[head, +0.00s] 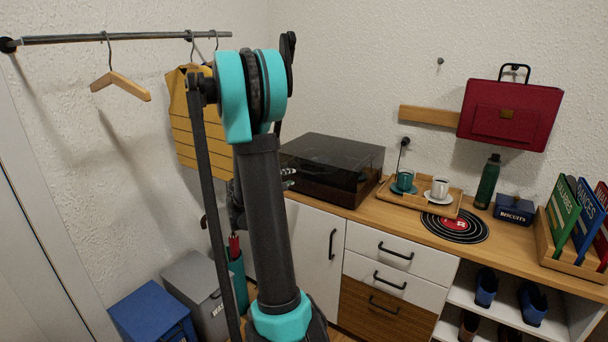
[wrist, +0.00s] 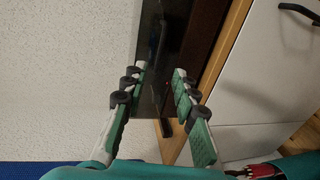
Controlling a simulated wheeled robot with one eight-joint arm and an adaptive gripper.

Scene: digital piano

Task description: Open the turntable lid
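The turntable has a dark see-through lid (head: 340,152), which is down over its base at the left end of the wooden counter, near the wall. In the wrist view the dark lid (wrist: 150,40) shows ahead, between and beyond the fingers. My gripper (wrist: 160,75) is open, with green-padded fingers on either side of a dark strip of the turntable. I cannot tell whether they touch it. In the head view the gripper (head: 288,178) is at the turntable's left side, mostly hidden behind my arm. A black bar-shaped part (wrist: 162,60) shows between the fingers.
A wooden tray (head: 452,207) with cups stands right of the turntable, and a black record (head: 480,232) lies in front of it. A white cabinet (head: 312,245) is below. A rail with hangers (head: 120,82) and a yellow garment (head: 182,115) are at the left. Grey and blue bins (head: 150,305) stand below.

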